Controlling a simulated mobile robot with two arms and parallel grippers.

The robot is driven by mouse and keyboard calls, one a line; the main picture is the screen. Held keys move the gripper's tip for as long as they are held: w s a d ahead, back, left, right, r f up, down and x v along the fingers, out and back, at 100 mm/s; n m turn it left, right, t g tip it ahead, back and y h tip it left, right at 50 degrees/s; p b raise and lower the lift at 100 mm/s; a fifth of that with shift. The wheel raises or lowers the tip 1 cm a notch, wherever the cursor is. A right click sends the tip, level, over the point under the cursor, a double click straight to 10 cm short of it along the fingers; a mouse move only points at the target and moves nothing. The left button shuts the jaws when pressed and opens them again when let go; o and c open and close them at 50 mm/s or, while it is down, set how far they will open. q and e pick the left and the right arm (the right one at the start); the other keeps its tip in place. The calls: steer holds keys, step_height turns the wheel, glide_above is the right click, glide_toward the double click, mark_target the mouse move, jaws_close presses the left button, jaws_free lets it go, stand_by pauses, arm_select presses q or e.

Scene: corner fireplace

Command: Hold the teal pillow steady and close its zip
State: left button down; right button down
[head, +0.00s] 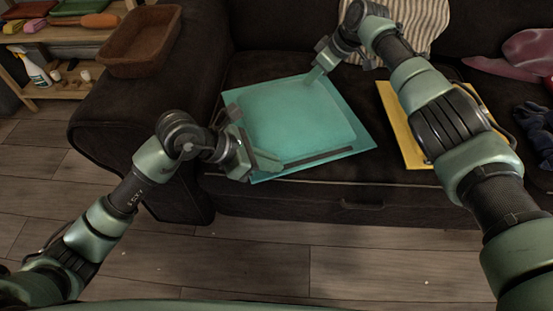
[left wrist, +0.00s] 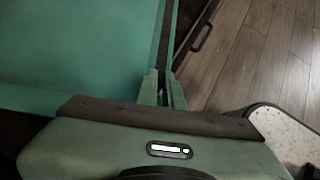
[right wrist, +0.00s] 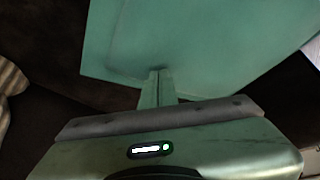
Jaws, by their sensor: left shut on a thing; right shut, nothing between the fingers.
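The teal pillow (head: 300,115) lies flat on the dark sofa seat; it also shows in the left wrist view (left wrist: 80,50) and right wrist view (right wrist: 200,45). Its dark zip strip (head: 320,157) runs along the near edge, and also shows in the left wrist view (left wrist: 167,35). My left gripper (head: 277,165) is shut at the left end of the strip, on what seems to be the zip pull, mostly hidden between the fingers. My right gripper (head: 314,76) is shut and empty, its tips at the pillow's far edge, seemingly touching its top.
A yellow flat thing (head: 400,130) lies right of the pillow, partly behind my right arm. The sofa armrest (head: 150,95) rises at the left. The wooden floor in front is clear.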

arm_select(q)
steer(key=shift+s, duration=0.1)
arm_select(e)
steer(key=shift+d+f, duration=0.2)
steer(key=shift+f, duration=0.2)
arm_select(q)
steer(key=c, duration=1.8)
jaws_free()
arm_select(e)
steer(key=shift+s, duration=0.1)
arm_select(q)
steer(key=shift+a, duration=0.1)
